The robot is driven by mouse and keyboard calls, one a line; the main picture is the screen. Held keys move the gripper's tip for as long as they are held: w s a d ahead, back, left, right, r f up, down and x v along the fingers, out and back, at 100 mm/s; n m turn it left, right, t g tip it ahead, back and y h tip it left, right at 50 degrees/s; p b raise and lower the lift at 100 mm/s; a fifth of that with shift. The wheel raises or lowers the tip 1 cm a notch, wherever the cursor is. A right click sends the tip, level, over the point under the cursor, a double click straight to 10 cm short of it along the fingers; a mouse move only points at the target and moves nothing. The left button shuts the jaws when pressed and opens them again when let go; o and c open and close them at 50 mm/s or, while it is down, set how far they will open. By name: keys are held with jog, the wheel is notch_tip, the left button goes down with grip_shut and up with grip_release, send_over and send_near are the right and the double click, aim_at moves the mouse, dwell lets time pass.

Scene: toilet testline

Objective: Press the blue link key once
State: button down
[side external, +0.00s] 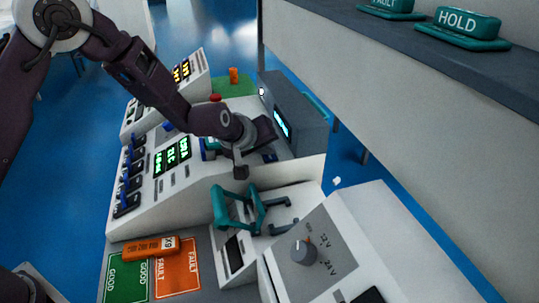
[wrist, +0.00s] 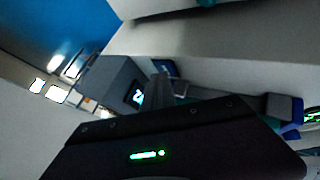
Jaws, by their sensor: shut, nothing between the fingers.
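My gripper (side external: 240,171) is shut and empty, pointing down over the sloped white console, in front of the small monitor. In the wrist view its narrow fingers (wrist: 160,86) show end-on past the dark hand. A small dark-blue piece (side external: 270,157) lies at the foot of the monitor, right of my gripper and apart from it in the side view; it may be the link key. A similar dark-blue patch (wrist: 166,68) shows just beyond the fingers in the wrist view. I cannot read a label on it, nor tell whether the fingers touch it.
The monitor (side external: 303,118) with a lit screen stands behind my gripper. A teal handle frame (side external: 236,207) rises in front. Blue levers (side external: 129,182) and green displays (side external: 172,156) are at left. An orange tool (side external: 151,247) lies on the GOOD and FAULT mats. A knob box (side external: 304,252) stands in front.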

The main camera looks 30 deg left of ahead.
aim_at(267, 158)
jog(key=shift+r, duration=0.8)
jog(key=shift+r, duration=2.5)
